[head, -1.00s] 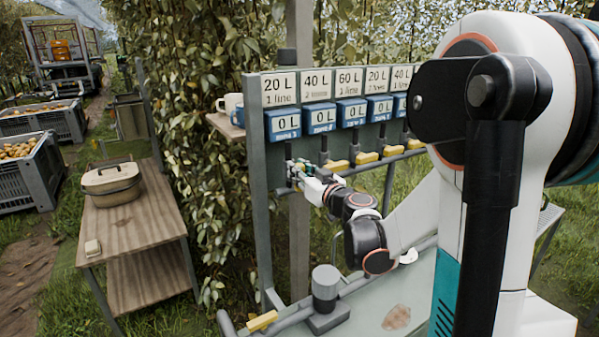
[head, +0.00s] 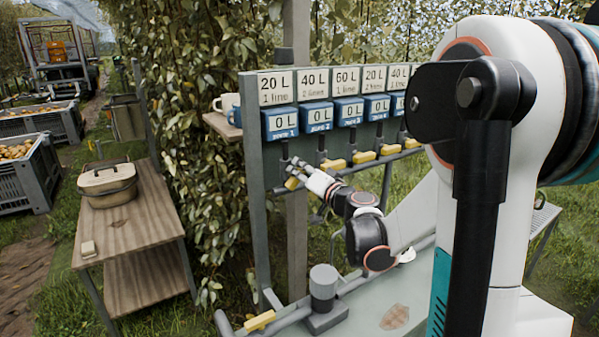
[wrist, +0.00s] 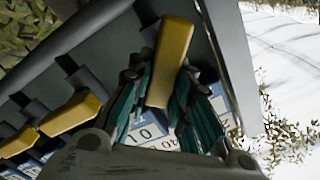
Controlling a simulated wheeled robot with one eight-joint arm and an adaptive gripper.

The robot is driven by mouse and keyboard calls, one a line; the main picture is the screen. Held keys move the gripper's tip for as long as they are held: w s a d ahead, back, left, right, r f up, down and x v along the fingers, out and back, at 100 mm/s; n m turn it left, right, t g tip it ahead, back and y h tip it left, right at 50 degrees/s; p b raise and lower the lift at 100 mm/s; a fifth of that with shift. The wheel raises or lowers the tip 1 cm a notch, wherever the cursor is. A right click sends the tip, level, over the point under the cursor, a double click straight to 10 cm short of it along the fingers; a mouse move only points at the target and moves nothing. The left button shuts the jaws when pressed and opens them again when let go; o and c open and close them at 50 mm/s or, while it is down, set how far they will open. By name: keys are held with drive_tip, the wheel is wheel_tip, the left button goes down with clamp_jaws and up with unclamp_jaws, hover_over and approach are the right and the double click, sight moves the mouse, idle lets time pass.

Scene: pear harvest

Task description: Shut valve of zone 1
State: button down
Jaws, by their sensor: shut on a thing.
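The zone 1 valve has a yellow handle (head: 291,183) at the left end of the pipe, under the blue zone 1 meter (head: 282,123), which reads 0 L. My gripper (head: 297,170) is at this handle. In the wrist view, the yellow handle (wrist: 170,62) lies between the teal fingers of my gripper (wrist: 160,100), which is shut on it. The handle there stands at an angle to the pipe, while the neighbouring yellow handles (wrist: 70,115) lie roughly along it. The fingers partly hide the valve body in the head view.
More yellow handles (head: 334,164) sit along the pipe to the right, close to my arm. The panel's grey post (head: 256,190) stands just left. A wooden table (head: 135,225) with a pot (head: 108,187) is further left. A pump (head: 323,288) stands below.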

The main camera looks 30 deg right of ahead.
drive_tip(key=m, duration=0.4)
drive_tip(key=shift+d+f+m+b, duration=0.25)
drive_tip(key=shift+f+m+b, duration=0.05)
drive_tip(key=shift+f+m, duration=0.1)
drive_tip(key=m, duration=0.4)
drive_tip(key=shift+d+f+m+b, duration=0.1)
drive_tip(key=shift+f+m+b, duration=0.2)
drive_tip(key=shift+f, duration=0.1)
drive_tip(key=c, duration=1.4)
unclamp_jaws()
drive_tip(key=shift+c, duration=0.2)
drive_tip(key=s, duration=1.2)
drive_tip(key=shift+d, duration=0.2)
